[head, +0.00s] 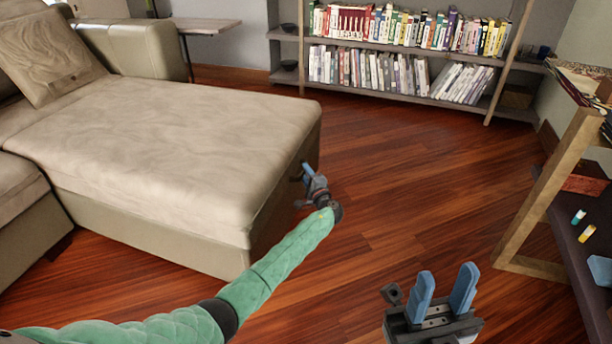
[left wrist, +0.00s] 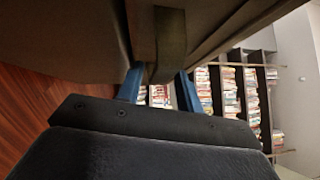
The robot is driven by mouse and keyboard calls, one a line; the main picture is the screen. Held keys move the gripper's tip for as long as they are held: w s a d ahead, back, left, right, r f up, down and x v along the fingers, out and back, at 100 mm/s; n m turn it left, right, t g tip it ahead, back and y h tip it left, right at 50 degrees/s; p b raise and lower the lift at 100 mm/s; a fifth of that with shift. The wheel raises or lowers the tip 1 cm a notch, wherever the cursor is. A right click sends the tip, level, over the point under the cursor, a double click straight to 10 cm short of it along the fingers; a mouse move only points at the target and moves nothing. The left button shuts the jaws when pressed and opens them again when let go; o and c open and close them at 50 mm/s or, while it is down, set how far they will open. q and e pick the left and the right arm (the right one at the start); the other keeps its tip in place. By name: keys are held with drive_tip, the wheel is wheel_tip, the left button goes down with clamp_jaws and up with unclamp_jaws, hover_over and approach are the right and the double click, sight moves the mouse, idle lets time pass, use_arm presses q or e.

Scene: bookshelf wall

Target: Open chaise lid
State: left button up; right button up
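The chaise (head: 170,140) has a beige padded top that lies flat and looks closed. My left gripper (head: 304,187) is at its right end face, just below the top's edge. In the left wrist view, the underside of the chaise's edge (left wrist: 80,40) fills the top. A strap-like tab (left wrist: 170,35) hangs there, its lower end between the two blue fingers of my left gripper (left wrist: 160,90). The fingers stand apart; contact with the tab is unclear. My right gripper (head: 445,292) is open and empty above the floor at the lower right.
A bookshelf (head: 400,42) stands at the back. A dark desk (head: 575,245) with a wooden frame (head: 548,190) and small items is at the right. A side table (head: 205,24) is behind the chaise. The wooden floor (head: 400,160) between is clear.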

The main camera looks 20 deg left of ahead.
use_arm(q)
drive_tip(key=shift+c, duration=0.5)
clamp_jaws()
drive_tip(key=shift+r, duration=0.2)
